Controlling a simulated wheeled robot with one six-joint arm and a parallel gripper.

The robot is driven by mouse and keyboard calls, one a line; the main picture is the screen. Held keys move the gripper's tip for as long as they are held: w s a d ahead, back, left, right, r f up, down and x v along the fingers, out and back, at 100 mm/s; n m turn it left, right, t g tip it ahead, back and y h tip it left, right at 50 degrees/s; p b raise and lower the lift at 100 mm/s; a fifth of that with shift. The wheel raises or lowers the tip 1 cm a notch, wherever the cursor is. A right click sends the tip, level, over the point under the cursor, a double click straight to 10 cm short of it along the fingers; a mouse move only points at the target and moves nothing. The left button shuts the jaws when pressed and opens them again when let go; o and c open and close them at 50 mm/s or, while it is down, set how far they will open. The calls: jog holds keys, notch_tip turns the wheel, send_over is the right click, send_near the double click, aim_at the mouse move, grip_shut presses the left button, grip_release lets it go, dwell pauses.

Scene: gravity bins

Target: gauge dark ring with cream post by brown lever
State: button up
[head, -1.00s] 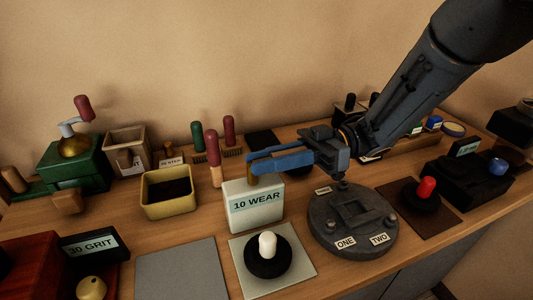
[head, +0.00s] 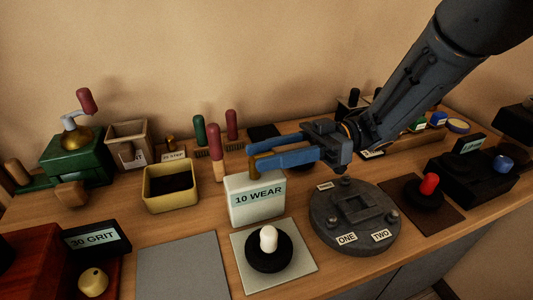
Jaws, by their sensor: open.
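The dark ring with a cream post (head: 268,251) sits upright on a pale square plate (head: 299,262) at the front middle. Behind it stands a pale box labelled 10 WEAR (head: 258,208). A brown lever (head: 253,170) rises from the top of the box. My gripper (head: 254,155) is open, its blue fingers pointing left just above the box. The lever's top is at the fingertips, close to the lower finger. I cannot tell whether they touch. Nothing is held, and the ring stands apart from the gripper.
A round dark fixture (head: 356,218) marked ONE and TWO stands right of the box. A yellow bin (head: 171,202) is to the left, with red and green handles behind. A bare grey plate (head: 183,270) lies front left. A red-knobbed dark piece (head: 428,188) stands at right.

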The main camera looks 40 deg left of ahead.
aim_at(304, 145)
jog(key=b+v, duration=0.2)
jog(key=v, duration=0.5)
jog(key=shift+w+d, duration=0.2)
jog(key=shift+w, duration=0.1)
